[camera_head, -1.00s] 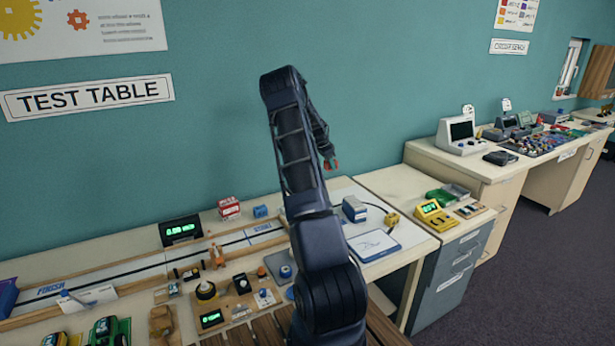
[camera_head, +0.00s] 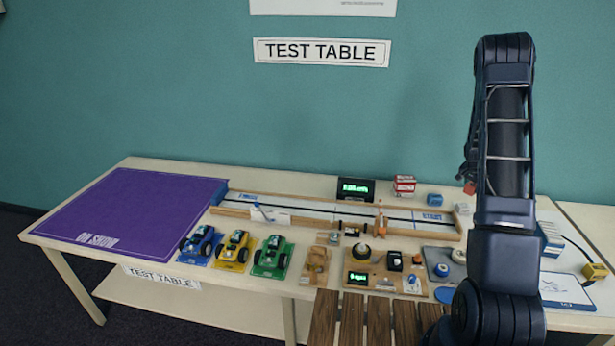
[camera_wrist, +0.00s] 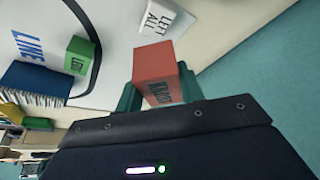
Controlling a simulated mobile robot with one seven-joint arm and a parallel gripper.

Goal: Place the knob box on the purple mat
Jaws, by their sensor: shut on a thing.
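The knob box (camera_wrist: 156,64) is a small orange-red block with dark lettering on its side, only partly readable. In the wrist view it sits between the green fingers of my gripper (camera_wrist: 160,92), which is shut on it. In the head view an orange-red bit of the box (camera_head: 469,188) shows beside my arm at the right, and the rest of my gripper is mostly hidden by the arm. The purple mat (camera_head: 130,215) lies flat on the far left end of the test table, marked "ON SHOW" along its front edge, with nothing on it.
A wood-edged track (camera_head: 330,212) runs along the table between mat and arm. Blue, yellow and green toy cars (camera_head: 236,248) stand just right of the mat. A display (camera_head: 356,189) and a red-and-white box (camera_head: 404,186) stand at the back.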

